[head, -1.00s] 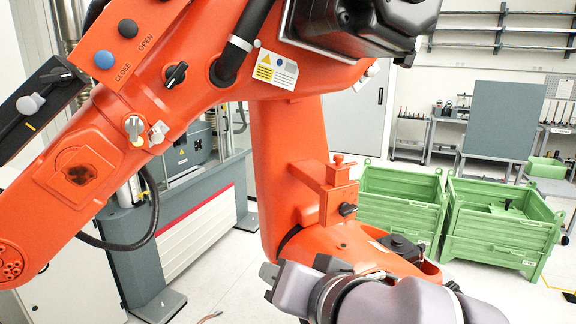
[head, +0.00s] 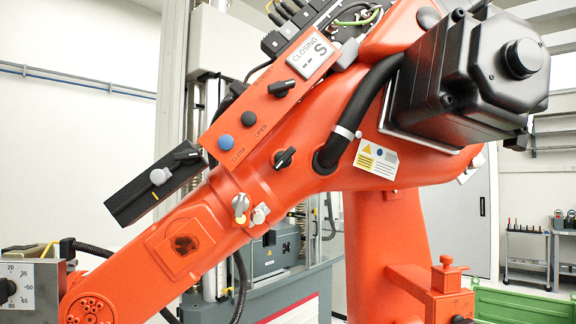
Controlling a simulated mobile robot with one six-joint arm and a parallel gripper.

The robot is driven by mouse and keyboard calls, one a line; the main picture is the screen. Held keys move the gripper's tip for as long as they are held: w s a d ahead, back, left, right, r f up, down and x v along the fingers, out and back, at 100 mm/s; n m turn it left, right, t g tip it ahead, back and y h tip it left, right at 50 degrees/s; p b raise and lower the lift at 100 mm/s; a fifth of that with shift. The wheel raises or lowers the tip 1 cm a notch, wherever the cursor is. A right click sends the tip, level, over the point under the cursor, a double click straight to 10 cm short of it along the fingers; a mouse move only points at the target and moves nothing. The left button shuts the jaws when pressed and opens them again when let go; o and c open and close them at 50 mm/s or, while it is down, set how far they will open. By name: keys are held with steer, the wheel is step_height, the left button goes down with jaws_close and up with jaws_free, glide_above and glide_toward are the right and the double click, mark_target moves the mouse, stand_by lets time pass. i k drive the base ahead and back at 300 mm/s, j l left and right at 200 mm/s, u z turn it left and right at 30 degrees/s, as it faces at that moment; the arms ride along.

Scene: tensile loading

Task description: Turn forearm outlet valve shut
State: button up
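The large orange robot arm (head: 330,190) fills the head view, its forearm slanting down to the left. On the forearm is a black valve-like knob (head: 284,157), its handle slanting up to the right. Lower down are a pale metal valve (head: 240,205) with an upright handle and a smaller pale fitting (head: 260,213) beside it. Which of these is the outlet valve, I cannot tell. A panel (head: 262,108) above carries a black switch, a blue button marked CLOSE, a dark button marked OPEN and a display reading CLOSING. My gripper is out of view.
A black box (head: 152,185) with a grey knob and a black handle juts from the forearm's upper side. A dial plate (head: 30,288) is at the lower left. A black motor housing (head: 480,75) juts out at the upper right. A green crate (head: 515,306) stands at the lower right.

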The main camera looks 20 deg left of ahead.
mark_target(240, 203)
steer(key=u, duration=1.3)
